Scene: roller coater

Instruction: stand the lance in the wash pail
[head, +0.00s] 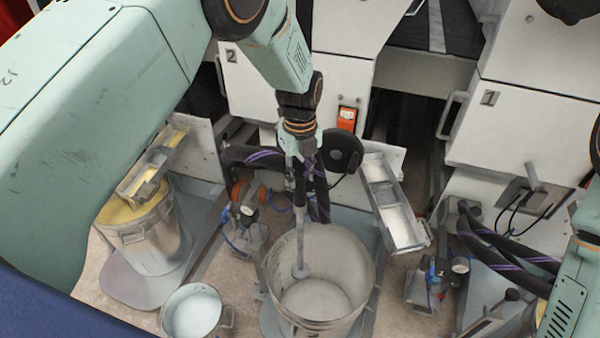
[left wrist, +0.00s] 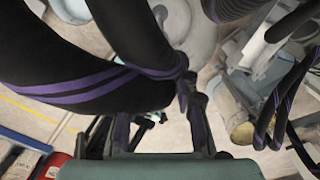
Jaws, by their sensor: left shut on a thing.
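My left gripper (head: 299,166) is shut on the upper part of the grey lance (head: 300,228), which hangs near upright with a round foot at its lower end. The foot shows against the inside of a large metal pail (head: 368,268) with a pale grey bottom; I cannot tell whether it touches. A smaller pail (head: 226,322) with pale bluish liquid stands front left of it. No label shows which is the wash pail. In the left wrist view the gripper fingers (left wrist: 158,125) are partly hidden by a black hose with purple bands (left wrist: 80,92). My right gripper is out of view.
A pail of yellow paint (head: 150,247) stands at left under a tilted tray. Another metal tray (head: 392,205) leans right of the lance. White machine housings (head: 285,100) stand behind. Black hoses with purple bands (head: 500,245) run at right. Little floor is clear between pails.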

